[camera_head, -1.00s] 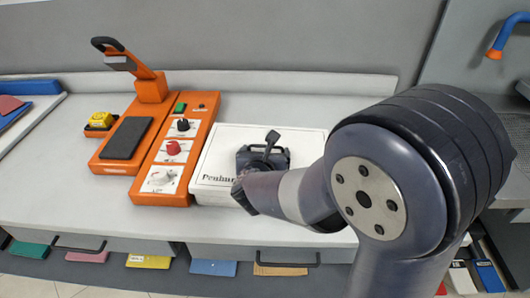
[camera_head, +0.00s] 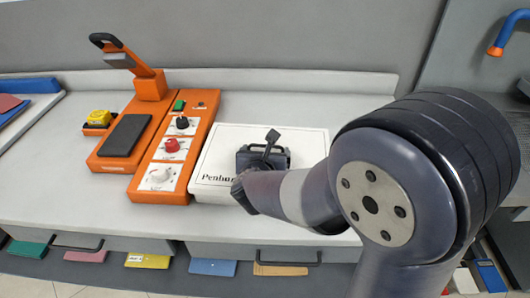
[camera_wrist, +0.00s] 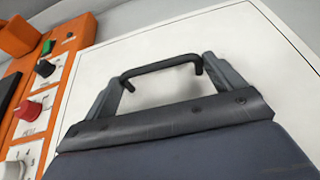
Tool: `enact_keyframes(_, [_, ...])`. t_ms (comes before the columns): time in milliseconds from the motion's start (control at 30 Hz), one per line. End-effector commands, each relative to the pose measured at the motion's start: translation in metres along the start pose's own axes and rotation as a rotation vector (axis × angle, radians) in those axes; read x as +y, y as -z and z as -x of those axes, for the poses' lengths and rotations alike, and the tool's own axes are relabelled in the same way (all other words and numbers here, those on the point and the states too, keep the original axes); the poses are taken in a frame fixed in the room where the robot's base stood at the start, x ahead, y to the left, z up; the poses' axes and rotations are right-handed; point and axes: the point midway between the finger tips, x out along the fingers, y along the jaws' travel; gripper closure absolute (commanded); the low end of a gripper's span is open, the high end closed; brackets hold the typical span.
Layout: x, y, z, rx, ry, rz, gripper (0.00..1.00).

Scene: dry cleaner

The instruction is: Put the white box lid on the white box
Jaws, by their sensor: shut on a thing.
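The white box lid (camera_head: 220,150) is a flat white panel with dark lettering near its front left corner. It lies level on the worktop area beside the orange machine. Its dark bar handle (camera_wrist: 160,66) stands in the middle of the wrist view. My gripper (camera_head: 263,158) is over the lid's middle, and its two fingers (camera_wrist: 163,88) are shut on the handle. A shallow white side shows below the lid's front edge. I cannot tell whether this is the lid's own rim or the white box beneath it. My arm hides the lid's front right part.
An orange machine with knobs (camera_head: 175,150) stands close along the lid's left side. Left of it is an orange press (camera_head: 125,135) with a raised lever. The light counter (camera_head: 80,190) is free in front. A grey wall (camera_head: 270,40) closes the back.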

Motion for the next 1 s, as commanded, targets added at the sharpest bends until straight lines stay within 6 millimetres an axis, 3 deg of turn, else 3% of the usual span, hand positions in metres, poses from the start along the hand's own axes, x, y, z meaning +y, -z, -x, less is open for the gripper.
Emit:
enact_keyframes(400, [0.0,0.001,0.0,-0.001,0.0,0.0,0.34])
enact_keyframes(433, [0.0,0.001,0.0,0.0,0.0,0.0,0.09])
enact_keyframes(533, [0.0,0.001,0.0,0.0,0.0,0.0,0.0])
enact_keyframes(833, [0.0,0.001,0.003,-0.001,-0.001,0.0,0.0])
enact_keyframes(1000, [0.001,-0.001,0.022,-0.003,-0.004,-0.001,0.0])
